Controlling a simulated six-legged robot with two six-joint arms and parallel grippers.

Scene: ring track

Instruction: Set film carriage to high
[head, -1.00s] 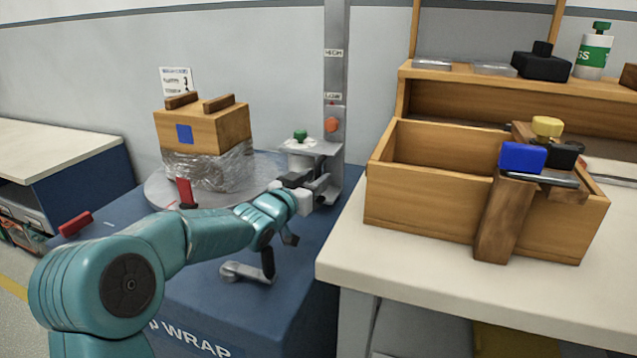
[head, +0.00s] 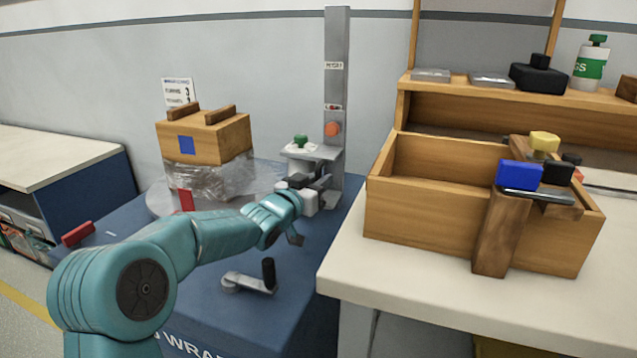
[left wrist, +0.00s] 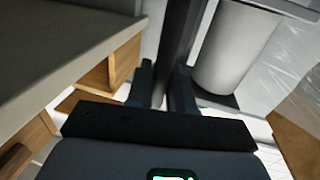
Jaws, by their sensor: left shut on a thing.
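The film carriage (head: 314,153) is a grey bracket on the upright mast (head: 337,50), with an orange knob (head: 332,129) and a green-topped piece on it. The mast bears a HIGH label (head: 333,66) and a LOW label (head: 332,107). The carriage's red mark is at the LOW label, well below HIGH. My left gripper (head: 308,192) is at the lower front of the carriage, shut on its handle; the fingers hide the grip. In the left wrist view the fingers (left wrist: 163,92) are around a dark part, beside a pale roll (left wrist: 236,48). My right gripper is not in view.
A film-wrapped wooden box (head: 205,140) stands on the turntable left of the mast. A crank (head: 250,282) lies in front on the blue machine top (head: 205,290). A wooden bin (head: 420,212) on the pale bench stands close to the right. The space above the carriage looks clear.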

